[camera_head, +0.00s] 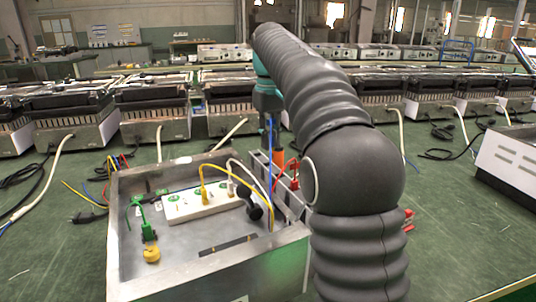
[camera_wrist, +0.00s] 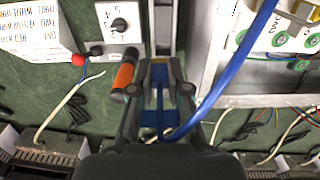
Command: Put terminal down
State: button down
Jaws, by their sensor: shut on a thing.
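My gripper (camera_wrist: 158,72) points away from the wrist camera, with a dark finger on each side. It is shut on a blue terminal (camera_wrist: 150,119). A thick blue cable (camera_wrist: 236,64) runs from the terminal up to the right, past the metal box's edge. In the head view my gripper (camera_head: 269,118) is above the right side of the open metal box (camera_head: 128,243), partly hidden by my arm. The blue cable (camera_head: 270,172) hangs below it. The fingertips and whatever is under the terminal cannot be made out clearly.
An orange-and-black cylinder (camera_wrist: 122,80) is close beside the left finger.

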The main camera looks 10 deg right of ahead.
aim_at(268, 160)
jog(key=shift+w+a+f, duration=0.1)
jog(key=shift+a+f, duration=0.15)
jog(key=shift+f, duration=1.95)
jog(key=shift+f, duration=0.3)
jog(key=shift+f, duration=0.5)
jog(key=c, duration=1.1)
grip_release()
jog(key=shift+f, duration=0.1)
jog(key=shift+c, duration=0.2)
jog(key=shift+r, duration=0.25)
jog(key=shift+r, duration=4.4)
